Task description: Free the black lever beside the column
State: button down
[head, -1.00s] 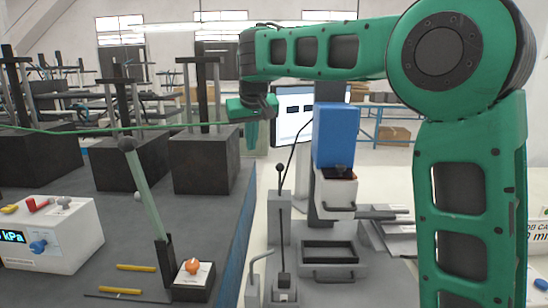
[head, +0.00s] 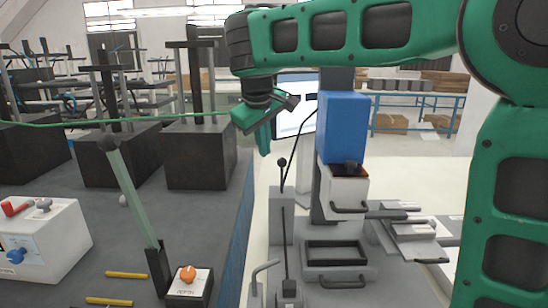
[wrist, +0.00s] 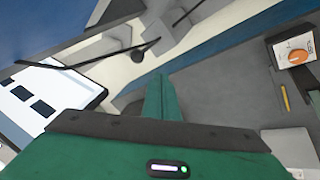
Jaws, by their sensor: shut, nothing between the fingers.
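A black lever (head: 284,188) with a ball knob stands at a grey post, left of the dark column (head: 325,85) that carries a blue block (head: 343,127). A thin dark cord (head: 297,143) slants from near the lever's top toward the column. Whether it is looped around the lever I cannot tell. My gripper (head: 263,150) is shut and empty, pointing down, above and left of the lever and apart from it. In the wrist view my shut fingers (wrist: 161,97) show, with a black ball knob (wrist: 137,56) and thin dark lines beyond their tips.
A green line (head: 150,119) runs across the left to my gripper. A pale green lever (head: 133,192) and an orange knob box (head: 187,284) stand on the dark bench (head: 90,240). Black battery blocks (head: 200,155) line its back. Trays (head: 336,255) sit below the column.

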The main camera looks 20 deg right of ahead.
aim_at(282, 175)
jog(key=w+d+f, duration=0.3)
jog(key=d+f, duration=0.1)
jog(key=shift+f, duration=0.15)
jog(key=shift+w, duration=0.1)
jog(key=shift+w+d, duration=0.1)
dwell(0.3)
